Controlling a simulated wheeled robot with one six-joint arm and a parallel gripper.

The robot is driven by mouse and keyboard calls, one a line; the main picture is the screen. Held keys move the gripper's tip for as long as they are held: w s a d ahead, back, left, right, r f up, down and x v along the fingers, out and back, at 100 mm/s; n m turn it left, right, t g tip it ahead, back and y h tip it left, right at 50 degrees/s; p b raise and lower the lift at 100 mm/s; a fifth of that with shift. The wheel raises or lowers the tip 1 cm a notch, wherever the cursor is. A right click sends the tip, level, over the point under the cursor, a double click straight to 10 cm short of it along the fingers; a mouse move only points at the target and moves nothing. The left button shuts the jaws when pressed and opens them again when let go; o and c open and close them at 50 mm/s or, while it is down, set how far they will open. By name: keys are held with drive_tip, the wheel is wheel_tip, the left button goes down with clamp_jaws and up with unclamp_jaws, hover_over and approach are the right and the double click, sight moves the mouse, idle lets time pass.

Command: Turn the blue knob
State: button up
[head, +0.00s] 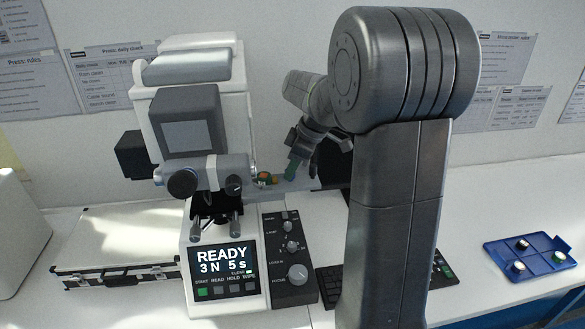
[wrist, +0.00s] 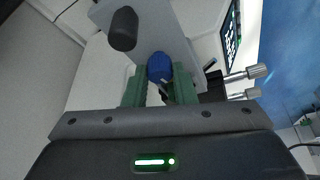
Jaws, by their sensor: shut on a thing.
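The blue knob (wrist: 159,66) shows in the wrist view, on a grey part of the white hardness tester (head: 163,68). My gripper (wrist: 160,78) has its two green fingers on either side of the knob, shut on it. In the head view my gripper (head: 290,169) is at the right side of the tester's head. There the blue knob is too small or too covered to make out clearly.
A black knob (wrist: 123,28) stands close to the blue one. The tester's screen (head: 222,258) reads READY, 3 N, 5 s. A dark control box (head: 289,262) with several dials stands beside it. A silver case (head: 112,245) is left, a blue tray (head: 545,267) far right.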

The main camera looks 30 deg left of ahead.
drive_tip(key=m+t+b, duration=0.1)
drive_tip(key=m, duration=0.2)
drive_tip(key=shift+s+f+b, duration=0.1)
drive_tip(key=shift+s+b, duration=0.05)
drive_tip(key=shift+b, duration=0.25)
drive_tip(key=m+t+b, duration=0.1)
drive_tip(key=m, duration=0.2)
drive_tip(key=shift+s+m+t, duration=0.1)
drive_tip(key=shift+m+t, duration=0.2)
drive_tip(key=m+t, duration=0.1)
drive_tip(key=m, duration=0.2)
drive_tip(key=m+t+b, duration=0.1)
drive_tip(key=m, duration=0.1)
drive_tip(key=shift+s+a+m+h, duration=0.1)
drive_tip(key=shift+m+h, duration=0.3)
drive_tip(key=o, duration=1)
drive_tip(key=b+v, duration=0.1)
drive_tip(key=v, duration=1.3)
drive_tip(key=shift+a+b, duration=0.15)
drive_tip(key=shift+b, duration=0.15)
